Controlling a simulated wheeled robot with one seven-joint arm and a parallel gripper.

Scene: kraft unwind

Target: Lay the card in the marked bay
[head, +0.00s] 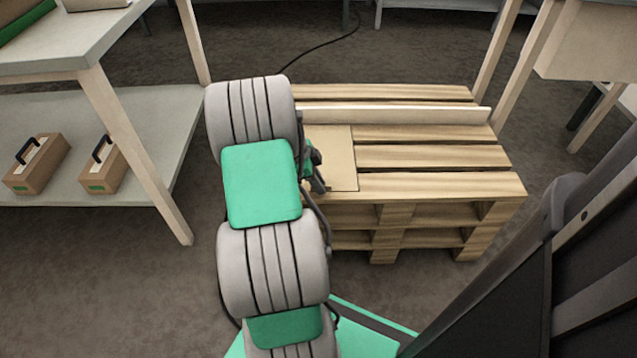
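A flat tan sheet (338,150), which looks like the card, is at the left part of the top of a wooden pallet stack (440,158). Its right and front edges show a thin dark line; its left part is hidden behind my arm. I cannot tell whether it lies flat on the slats or is held just above them. No separate marked bay can be made out. My gripper (316,172) shows only as a small dark part beside my arm, over the sheet's left side. Its fingers are mostly hidden, so its opening and any hold cannot be seen.
A pale batten (400,115) runs across the pallet top behind the sheet. The slats to the right are bare. A workbench (60,62) stands at left, with two handled boxes (38,163) (103,165) on its lower shelf. A cable (325,44) lies on the floor behind.

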